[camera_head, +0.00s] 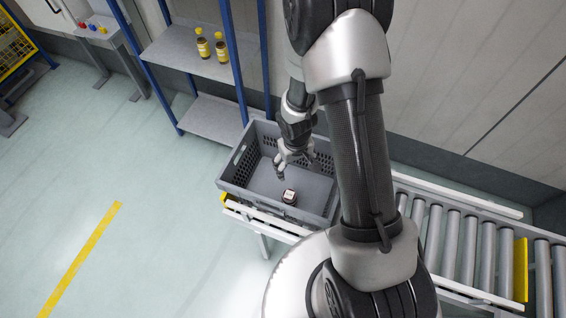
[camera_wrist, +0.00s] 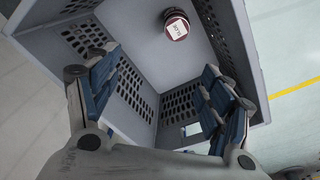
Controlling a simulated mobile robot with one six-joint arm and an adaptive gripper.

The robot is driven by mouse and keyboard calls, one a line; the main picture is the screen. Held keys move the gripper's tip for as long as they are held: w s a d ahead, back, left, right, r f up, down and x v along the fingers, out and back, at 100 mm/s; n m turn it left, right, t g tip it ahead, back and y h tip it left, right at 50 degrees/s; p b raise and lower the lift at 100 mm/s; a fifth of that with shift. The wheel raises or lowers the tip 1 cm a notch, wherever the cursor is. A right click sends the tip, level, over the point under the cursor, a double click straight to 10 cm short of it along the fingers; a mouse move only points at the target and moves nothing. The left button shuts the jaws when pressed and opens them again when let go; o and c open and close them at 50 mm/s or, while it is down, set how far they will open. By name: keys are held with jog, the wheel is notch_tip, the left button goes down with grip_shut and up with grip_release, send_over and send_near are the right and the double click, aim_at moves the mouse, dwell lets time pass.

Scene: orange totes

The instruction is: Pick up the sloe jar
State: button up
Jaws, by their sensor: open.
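The sloe jar (camera_head: 289,197) is a small dark jar with a pale label on its top. It stands on the floor of a grey tote (camera_head: 233,188), towards the near side. In the wrist view the jar (camera_wrist: 176,24) is at the top centre, its reddish lid and white label facing the camera. My gripper (camera_head: 293,165) is inside or just over the tote, behind the jar in the head view. In the wrist view my gripper (camera_wrist: 160,85) has its two blue-padded fingers spread wide with nothing between them. The jar lies beyond the fingertips, apart from them.
The perforated tote walls (camera_wrist: 212,30) surround the jar closely on one side. The tote rests on a roller conveyor (camera_head: 450,235) running right. A blue-framed shelf (camera_head: 190,50) with two yellow-labelled bottles (camera_head: 203,44) stands behind. Open floor lies left.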

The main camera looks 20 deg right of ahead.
jog(key=p, duration=0.1)
send_near(291, 195)
jog(key=shift+g, duration=0.3)
jog(key=f+b, duration=0.3)
jog(key=b, duration=0.1)
jog(key=f+b, duration=0.3)
jog(key=b, duration=0.1)
jog(key=f+b, duration=0.4)
jog(key=shift+w+d+f, duration=0.1)
jog(key=shift+w, duration=0.15)
notch_tip(291, 195, down, 5)
jog(key=b, duration=0.5)
jog(key=shift+f, duration=0.1)
jog(key=shift+c, duration=0.5)
jog(key=c, duration=1.4)
